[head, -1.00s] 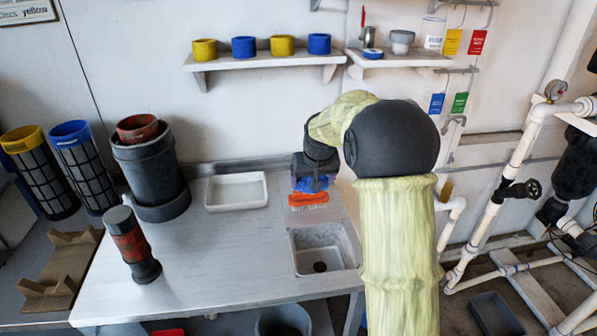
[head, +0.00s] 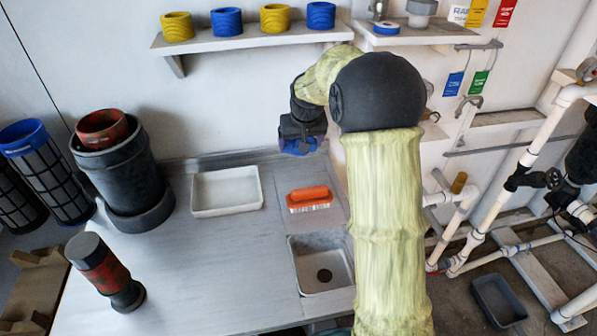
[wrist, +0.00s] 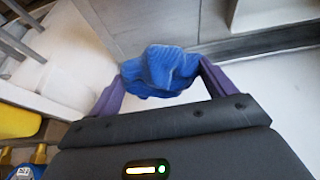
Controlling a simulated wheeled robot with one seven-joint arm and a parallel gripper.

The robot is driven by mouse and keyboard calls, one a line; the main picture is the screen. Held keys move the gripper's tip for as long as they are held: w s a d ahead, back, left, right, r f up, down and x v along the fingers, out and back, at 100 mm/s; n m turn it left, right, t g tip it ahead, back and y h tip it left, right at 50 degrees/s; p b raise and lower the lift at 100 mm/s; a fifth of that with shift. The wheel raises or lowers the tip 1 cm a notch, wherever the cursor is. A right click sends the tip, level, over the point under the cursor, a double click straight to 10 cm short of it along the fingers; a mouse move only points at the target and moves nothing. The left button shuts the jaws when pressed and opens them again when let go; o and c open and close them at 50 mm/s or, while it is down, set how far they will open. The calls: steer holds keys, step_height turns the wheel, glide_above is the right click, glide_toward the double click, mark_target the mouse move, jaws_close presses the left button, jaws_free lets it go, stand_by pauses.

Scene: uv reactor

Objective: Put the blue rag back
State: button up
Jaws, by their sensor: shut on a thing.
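My gripper (wrist: 160,80) is shut on the blue rag (wrist: 160,70), which is bunched up between the two purple fingers in the wrist view. In the head view the blue rag (head: 299,146) shows just below my gripper (head: 302,140). The gripper is up near the wall, above the back edge of the counter, behind the orange brush. The rag appears clear of the counter. My forearm and elbow hide part of the wall and counter to the right of the gripper.
An orange brush (head: 309,198) lies on the counter (head: 210,260) beside the sink (head: 322,290). A white tray (head: 227,211) is to its left. Shelves (head: 250,37) with blue and yellow rings run above. Blue and green tags (head: 453,85) hang at right, near white pipes (head: 540,140).

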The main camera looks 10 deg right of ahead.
glide_above(300, 174)
steer(key=s, duration=0.2)
steer(key=shift+w+a+f+b, duration=0.15)
steer(key=shift+f+b, duration=0.3)
steer(key=shift+f, duration=2.05)
steer(key=shift+f, duration=0.1)
steer(key=shift+f+b, duration=0.4)
steer(key=shift+f, duration=2)
steer(key=shift+f, duration=0.15)
steer(key=o, duration=0.9)
steer(key=shift+c, duration=0.2)
